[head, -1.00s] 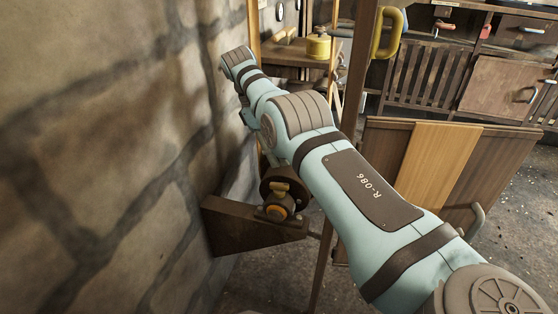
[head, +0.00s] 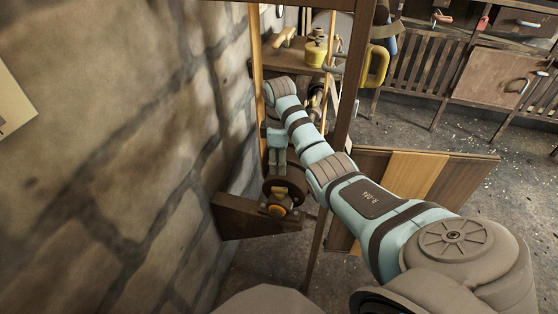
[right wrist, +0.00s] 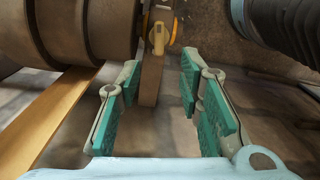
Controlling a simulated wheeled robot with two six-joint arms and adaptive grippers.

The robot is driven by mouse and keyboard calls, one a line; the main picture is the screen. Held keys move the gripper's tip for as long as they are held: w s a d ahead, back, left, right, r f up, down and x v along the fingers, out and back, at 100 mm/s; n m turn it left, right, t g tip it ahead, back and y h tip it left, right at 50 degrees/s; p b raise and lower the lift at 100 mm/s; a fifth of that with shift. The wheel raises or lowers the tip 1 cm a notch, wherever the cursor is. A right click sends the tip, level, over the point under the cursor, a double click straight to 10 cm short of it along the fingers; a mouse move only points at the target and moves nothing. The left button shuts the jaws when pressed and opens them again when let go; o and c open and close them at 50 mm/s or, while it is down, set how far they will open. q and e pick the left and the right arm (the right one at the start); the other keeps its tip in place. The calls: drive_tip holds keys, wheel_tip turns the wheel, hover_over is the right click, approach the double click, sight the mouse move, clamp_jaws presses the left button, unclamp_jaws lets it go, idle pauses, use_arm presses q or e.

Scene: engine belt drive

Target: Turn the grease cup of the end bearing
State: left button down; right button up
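The end bearing (head: 278,209) sits on a dark bracket fixed to the stone wall, in the middle of the head view. Its small brass grease cup (head: 278,194) is on top, close below my right gripper (head: 277,160). In the right wrist view the brass cup (right wrist: 158,36) shows at the top centre, beyond the fingertips and roughly in line with the gap between them. My right gripper (right wrist: 159,68) is open and empty, with green pads apart; I see no contact with the cup. My left gripper is not in view.
A dark pulley (head: 291,182) is beside the bearing; large drums (right wrist: 85,30) and a tan belt (right wrist: 55,112) fill the left of the right wrist view. The stone wall (head: 120,160) is close on the left.

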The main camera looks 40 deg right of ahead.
sight(280, 188)
wheel_tip(280, 188, down, 11)
drive_tip(key=b, duration=0.3)
drive_tip(key=shift+d+f+b, duration=0.1)
drive_tip(key=shift+f+b, duration=0.1)
drive_tip(key=shift+b, duration=0.1)
drive_tip(key=shift+c, duration=0.4)
clamp_jaws()
